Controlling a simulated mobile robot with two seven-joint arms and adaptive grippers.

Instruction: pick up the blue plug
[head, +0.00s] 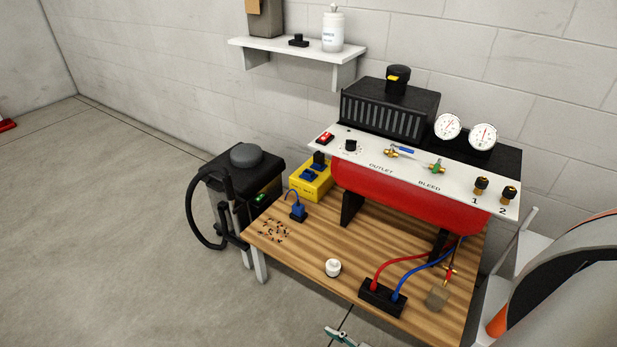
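The blue plug (298,214) stands on the left part of the wooden table (320,235), with a thin dark-blue cord arching from its top. Just behind it is a yellow box (312,183) with blue sockets and a dark piece on top. The plug looks apart from the box. Neither of my grippers can be made out in the head view. A small pale teal-and-grey piece (341,336) shows at the bottom edge; I cannot tell what it is.
Small dark bits (273,231) lie left of the plug. A red tank unit (400,190) fills the table's back. A white cup (333,268) and a black block (382,297) with hoses stand in front. A vacuum (240,180) stands left.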

